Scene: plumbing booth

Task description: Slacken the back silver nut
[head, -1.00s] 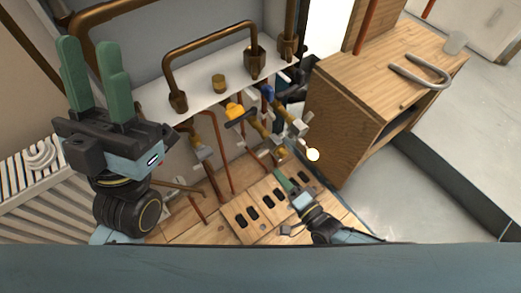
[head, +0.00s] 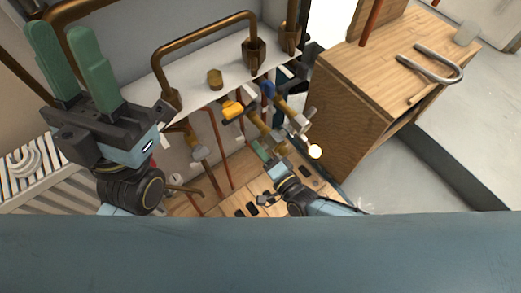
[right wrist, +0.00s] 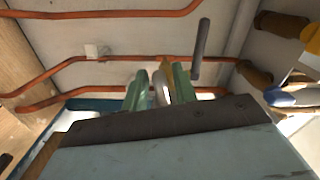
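Silver fittings sit on the brass valve pipework below the white shelf; one silver nut (head: 301,122) is at the end of the blue-handled valve (head: 268,89), and another (head: 278,136) is on the yellow-handled valve (head: 232,109) line. Which is the back one I cannot tell for sure. My right gripper (head: 262,150) is just below this pipework. In the right wrist view its green fingers (right wrist: 159,90) stand apart, with a pale silver rounded piece (right wrist: 160,92) showing between them; contact cannot be made out. My left gripper (head: 68,65) is raised at the left, open and empty.
A white shelf (head: 190,91) with brown pipe loops lies above the valves. Copper pipes (head: 211,150) run down beside them. A wooden cabinet (head: 345,120) stands close on the right, with a bent metal pipe (head: 430,65) on top. A radiator (head: 30,185) is at the left.

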